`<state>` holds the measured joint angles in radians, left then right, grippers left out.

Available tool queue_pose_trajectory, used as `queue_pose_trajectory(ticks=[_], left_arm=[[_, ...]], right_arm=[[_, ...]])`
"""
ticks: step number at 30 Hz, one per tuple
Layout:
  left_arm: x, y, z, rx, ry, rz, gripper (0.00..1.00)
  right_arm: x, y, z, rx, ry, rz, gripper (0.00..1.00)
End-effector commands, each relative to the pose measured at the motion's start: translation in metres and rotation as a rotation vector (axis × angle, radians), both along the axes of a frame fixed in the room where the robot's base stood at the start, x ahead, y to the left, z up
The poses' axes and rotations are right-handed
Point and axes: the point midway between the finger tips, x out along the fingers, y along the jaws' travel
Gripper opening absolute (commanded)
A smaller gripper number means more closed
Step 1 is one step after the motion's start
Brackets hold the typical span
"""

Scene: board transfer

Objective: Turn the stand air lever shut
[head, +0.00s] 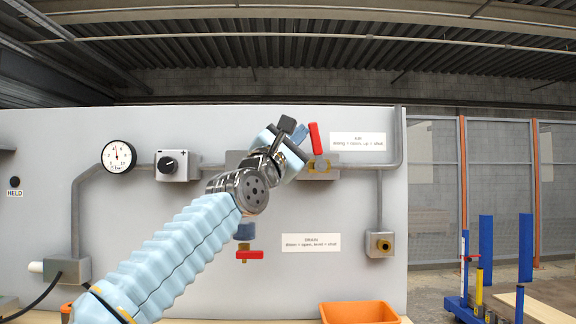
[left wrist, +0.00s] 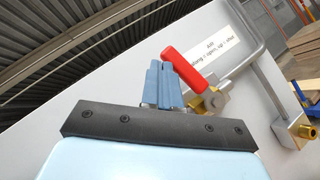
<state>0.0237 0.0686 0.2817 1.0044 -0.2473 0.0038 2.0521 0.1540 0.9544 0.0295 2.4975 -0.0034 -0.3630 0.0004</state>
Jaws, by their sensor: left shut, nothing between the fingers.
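The air lever (head: 315,138) is a red handle on a brass valve (head: 320,165), beside the AIR label (head: 358,140) on the grey panel. In the head view it stands nearly upright, its top leaning slightly left. In the left wrist view the red lever (left wrist: 188,69) lies just right of my fingers. My left gripper (head: 300,133) is shut and empty, its blue fingertips close to the lever's left side. I cannot tell whether they touch it. My left gripper also shows in the left wrist view (left wrist: 163,83). My right gripper is out of view.
A red drain lever (head: 249,255) sits level below, near the DRAIN label (head: 311,243). A pressure gauge (head: 117,156) and a knob box (head: 177,165) are at left. Pipes cross the panel (head: 345,205). An orange bin (head: 359,312) stands at the bottom.

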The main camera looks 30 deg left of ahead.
Motion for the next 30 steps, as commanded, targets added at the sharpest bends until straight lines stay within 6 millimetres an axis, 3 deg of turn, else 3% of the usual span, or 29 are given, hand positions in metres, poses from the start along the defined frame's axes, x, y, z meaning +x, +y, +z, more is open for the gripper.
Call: queue_pose_trajectory(ticks=[30], left_arm=[[0.0023, -0.0037, 0.0075, 0.105, 0.064, 0.000, 0.00]], right_arm=[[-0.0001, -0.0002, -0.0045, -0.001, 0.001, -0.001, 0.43]])
